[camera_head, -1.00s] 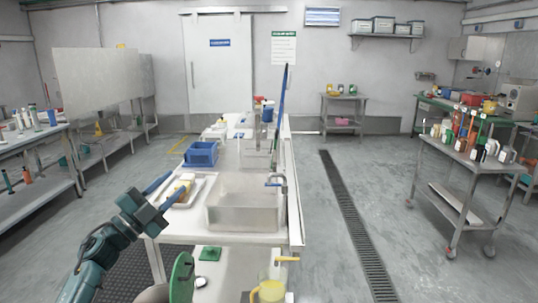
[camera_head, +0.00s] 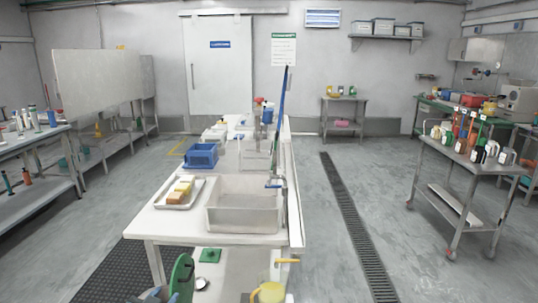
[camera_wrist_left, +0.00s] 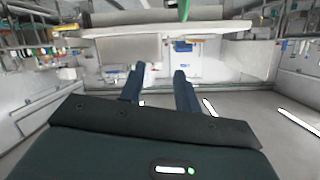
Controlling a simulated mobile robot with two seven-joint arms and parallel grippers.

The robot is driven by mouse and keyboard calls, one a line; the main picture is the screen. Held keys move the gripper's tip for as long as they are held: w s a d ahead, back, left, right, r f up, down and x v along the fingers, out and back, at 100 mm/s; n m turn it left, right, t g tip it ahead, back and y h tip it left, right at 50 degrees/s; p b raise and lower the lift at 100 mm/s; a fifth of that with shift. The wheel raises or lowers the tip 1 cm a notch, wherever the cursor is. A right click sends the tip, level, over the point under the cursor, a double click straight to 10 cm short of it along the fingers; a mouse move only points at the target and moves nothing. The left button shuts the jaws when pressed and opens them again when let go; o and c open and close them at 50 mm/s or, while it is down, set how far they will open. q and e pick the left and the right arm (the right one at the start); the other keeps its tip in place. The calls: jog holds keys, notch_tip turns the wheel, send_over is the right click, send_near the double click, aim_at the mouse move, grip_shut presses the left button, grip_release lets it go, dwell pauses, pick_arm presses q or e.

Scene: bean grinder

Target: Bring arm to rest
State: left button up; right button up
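My left gripper shows as a small blue and teal part (camera_head: 158,294) at the bottom edge of the head view, below the near end of the white table (camera_head: 165,222). In the left wrist view its two blue fingers (camera_wrist_left: 160,72) stand apart with nothing between them, so it is open and empty. Most of the left arm is out of the head view. My right gripper shows in neither view.
A metal sink (camera_head: 242,213) and a tray (camera_head: 165,204) with yellow and brown pieces are at the table's near end. A blue crate (camera_head: 202,155) stands behind. A green disc (camera_head: 181,277) and a yellow jug (camera_head: 269,293) are low in front.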

pick_arm(q)
jog(key=s+d+f+g+h, duration=0.1)
jog(key=s+d+f, duration=0.2)
jog(key=s, duration=0.6)
jog(key=s+d+f+g, duration=0.1)
jog(key=s+d+f, duration=0.2)
jog(key=s, duration=0.5)
jog(key=s+d+f+g+h, duration=0.1)
jog(key=s+d+f+g, duration=0.1)
jog(key=s+d, duration=0.3)
jog(key=s+f, duration=0.1)
jog(key=s, duration=0.3)
jog(key=shift+s+d+n+h, duration=0.15)
jog(key=shift+s+n+h, duration=0.15)
jog(key=shift+s+n, duration=0.1)
